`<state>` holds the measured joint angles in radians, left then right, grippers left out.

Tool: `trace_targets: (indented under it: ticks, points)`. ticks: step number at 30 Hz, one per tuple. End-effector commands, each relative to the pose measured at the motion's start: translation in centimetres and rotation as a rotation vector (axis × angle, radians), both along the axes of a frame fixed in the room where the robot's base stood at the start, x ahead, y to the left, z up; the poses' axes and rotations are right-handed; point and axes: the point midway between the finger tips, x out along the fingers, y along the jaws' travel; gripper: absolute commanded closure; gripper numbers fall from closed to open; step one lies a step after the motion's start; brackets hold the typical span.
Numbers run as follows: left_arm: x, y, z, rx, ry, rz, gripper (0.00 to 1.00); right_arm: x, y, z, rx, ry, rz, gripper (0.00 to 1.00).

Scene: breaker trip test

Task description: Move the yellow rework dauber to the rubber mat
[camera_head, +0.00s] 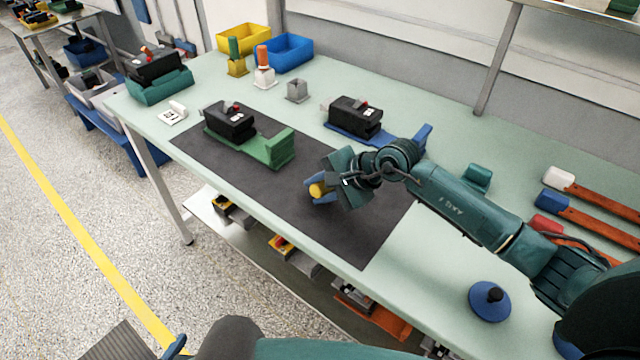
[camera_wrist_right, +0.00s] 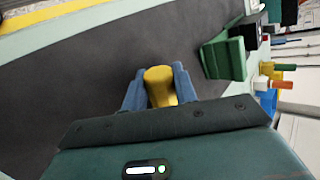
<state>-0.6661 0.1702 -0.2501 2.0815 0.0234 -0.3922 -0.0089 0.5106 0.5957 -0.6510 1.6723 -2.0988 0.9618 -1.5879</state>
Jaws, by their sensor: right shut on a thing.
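My right gripper (camera_head: 320,189) is shut on the yellow rework dauber (camera_head: 317,190), over the dark rubber mat (camera_head: 338,231). In the right wrist view the yellow dauber (camera_wrist_right: 159,86) sits between the two blue fingers of the right gripper (camera_wrist_right: 160,90), with the mat (camera_wrist_right: 90,85) behind it. The dauber's lower part is hidden, and I cannot tell whether it touches the mat.
A green fixture (camera_head: 270,149) with a black breaker (camera_head: 229,119) stands on the mat's far part. A blue fixture with another breaker (camera_head: 355,116) is behind. A blue round knobbed piece (camera_head: 489,301) is at the front right. The mat's near right part is clear.

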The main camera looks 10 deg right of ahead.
Motion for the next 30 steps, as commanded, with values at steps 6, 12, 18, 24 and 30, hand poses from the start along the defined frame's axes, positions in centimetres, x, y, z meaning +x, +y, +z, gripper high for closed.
trace_targets:
  ticks: [6,12,18,24,30]
  points:
    - [-0.2,0.0,-0.1,-0.001,0.003,-0.001,0.15,0.0,0.0,0.0,0.001,-0.001,0.0,0.95]
    - [-0.2,-0.1,0.0,-0.001,0.003,-0.001,0.15,0.0,0.0,0.0,0.001,0.0,0.0,0.57]
    - [-0.2,-0.1,0.0,0.0,0.003,-0.002,0.15,0.0,0.0,0.0,0.001,0.0,0.001,0.46]
    - [-0.2,0.0,-0.1,0.0,0.003,-0.002,0.15,-0.1,-0.1,0.0,-0.001,0.002,0.0,0.46]
    - [-0.1,-0.1,-0.4,-0.001,0.002,-0.003,0.15,-1.1,-1.5,1.5,-0.003,-0.002,-0.001,0.46]
